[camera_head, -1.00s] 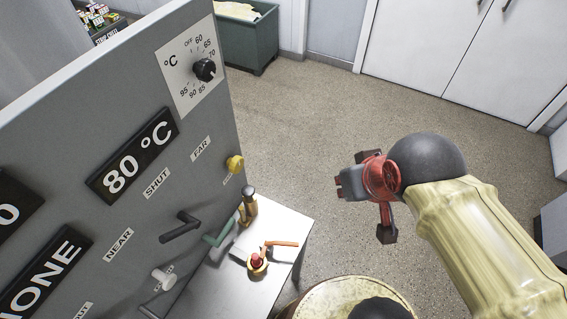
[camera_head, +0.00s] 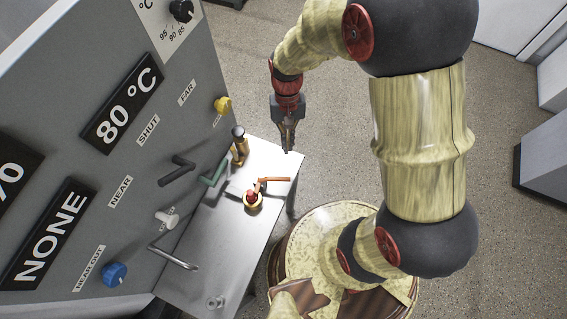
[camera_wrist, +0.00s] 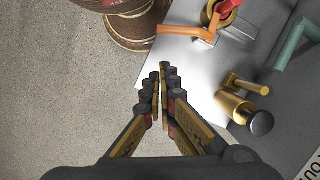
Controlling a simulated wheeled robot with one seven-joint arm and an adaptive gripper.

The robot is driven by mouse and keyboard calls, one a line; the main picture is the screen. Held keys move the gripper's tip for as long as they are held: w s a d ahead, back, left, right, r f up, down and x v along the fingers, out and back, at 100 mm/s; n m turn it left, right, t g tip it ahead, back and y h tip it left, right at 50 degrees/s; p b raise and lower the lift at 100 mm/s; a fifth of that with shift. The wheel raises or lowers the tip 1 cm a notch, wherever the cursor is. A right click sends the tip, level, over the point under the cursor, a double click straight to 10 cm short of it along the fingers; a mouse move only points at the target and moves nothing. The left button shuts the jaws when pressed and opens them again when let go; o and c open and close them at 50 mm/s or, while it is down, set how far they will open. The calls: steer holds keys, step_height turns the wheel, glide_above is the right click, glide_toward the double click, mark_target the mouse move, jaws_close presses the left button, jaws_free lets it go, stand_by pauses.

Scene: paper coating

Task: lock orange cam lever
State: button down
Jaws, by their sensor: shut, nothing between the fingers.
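The orange cam lever (camera_head: 275,180) lies flat over the metal table, pointing right from a round brass fitting with a red top (camera_head: 252,199). In the wrist view the lever (camera_wrist: 187,33) shows at the top, with its inner end beside the brass fitting (camera_wrist: 214,12). My gripper (camera_head: 290,148) points down by the table's far right corner, beyond the lever and apart from it. In the wrist view my gripper (camera_wrist: 160,78) is shut with nothing between its fingertips, over the table's edge.
A brass post with a black top (camera_head: 239,146) stands left of my gripper. A green handle (camera_head: 212,174) and a black handle (camera_head: 176,171) stick out from the grey panel (camera_head: 160,120). The table (camera_head: 205,265) is mostly bare in front. Open floor lies to the right.

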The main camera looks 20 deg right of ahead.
steer(key=shift+m, duration=0.6)
steer(key=f, duration=0.3)
steer(key=f+b, duration=0.1)
steer(key=f, duration=0.2)
steer(key=a+f+b, duration=0.1)
steer(key=f, duration=0.1)
steer(key=shift+a+f, duration=0.1)
steer(key=shift+f, duration=0.3)
steer(key=s, duration=0.2)
steer(key=shift+s+a+r+t, duration=0.3)
steer(key=shift+a, duration=0.1)
steer(key=shift+s+a+r, duration=0.15)
steer(key=shift+s+r, duration=0.1)
steer(key=shift+s, duration=0.25)
steer(key=shift+s, duration=0.1)
